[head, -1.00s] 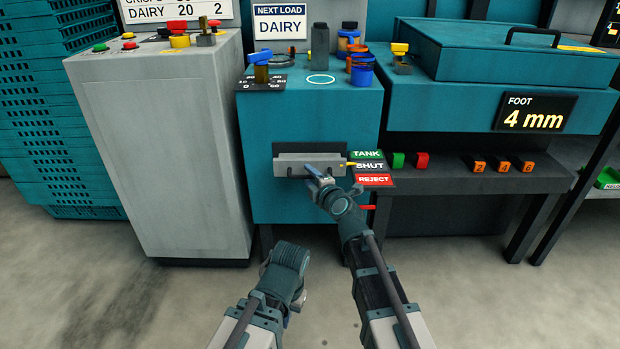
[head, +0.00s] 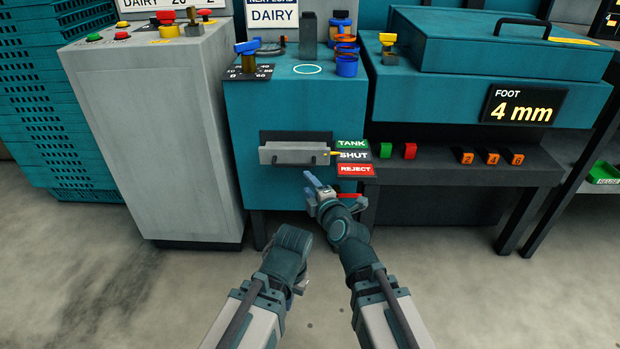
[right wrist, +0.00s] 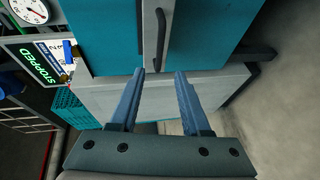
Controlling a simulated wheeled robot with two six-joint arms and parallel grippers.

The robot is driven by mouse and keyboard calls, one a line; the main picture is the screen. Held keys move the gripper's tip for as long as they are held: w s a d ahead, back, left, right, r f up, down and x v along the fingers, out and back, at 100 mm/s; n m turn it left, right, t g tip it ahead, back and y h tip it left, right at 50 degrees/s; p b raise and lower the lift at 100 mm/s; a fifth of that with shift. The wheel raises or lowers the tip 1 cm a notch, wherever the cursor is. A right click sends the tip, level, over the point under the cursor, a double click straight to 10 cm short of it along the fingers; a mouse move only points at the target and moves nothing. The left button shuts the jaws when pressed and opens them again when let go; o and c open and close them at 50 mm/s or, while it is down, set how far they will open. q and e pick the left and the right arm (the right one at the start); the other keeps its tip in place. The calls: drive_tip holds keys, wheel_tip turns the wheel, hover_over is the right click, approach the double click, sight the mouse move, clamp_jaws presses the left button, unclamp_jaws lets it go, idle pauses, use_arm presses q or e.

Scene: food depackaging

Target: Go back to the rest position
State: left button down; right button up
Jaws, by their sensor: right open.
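My right gripper (head: 312,184) is in front of the teal machine (head: 290,105), just below and right of its grey drawer handle (head: 293,154). Its two blue fingers (right wrist: 160,100) are apart with nothing between them in the right wrist view. The handle (right wrist: 154,40) shows beyond the fingertips there, apart from them. My left arm (head: 285,258) comes in at the lower middle of the head view and its wrist is folded. The fingers of my left gripper are hidden, so its opening does not show.
The label stack TANK, SHUT, REJECT (head: 354,156) is right of the handle; a yellow pointer is beside SHUT. A grey cabinet (head: 155,130) stands left. A press with a 4 mm display (head: 528,106) stands right. The floor (head: 130,290) in front is clear.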

drive_tip(key=shift+s+d, duration=0.15)
drive_tip(key=shift+s, duration=0.15)
drive_tip(key=s+d+f+m+g+h, duration=0.1)
drive_tip(key=s+d+f+m+g, duration=0.3)
drive_tip(key=f, duration=0.3)
drive_tip(key=s+d+f+m+g+h, duration=0.2)
drive_tip(key=d+f+m+g, duration=0.15)
drive_tip(key=f+m, duration=0.3)
drive_tip(key=s+d+f+m+g+h, duration=0.35)
drive_tip(key=s+d+m+g, duration=0.25)
drive_tip(key=s+d+m, duration=0.45)
drive_tip(key=s+a+r+n+g+p, duration=0.1)
drive_tip(key=s+a+n+p, duration=0.15)
drive_tip(key=a, duration=0.35)
drive_tip(key=s+a+r+n+g+p, duration=0.1)
drive_tip(key=s+a+r, duration=0.15)
drive_tip(key=a, duration=0.35)
wheel_tip(320, 180, up, 37)
drive_tip(key=p, duration=3.7)
drive_tip(key=shift+s+d+h+p, duration=0.25)
drive_tip(key=shift+s+h+p, duration=0.1)
drive_tip(key=shift+s, duration=0.1)
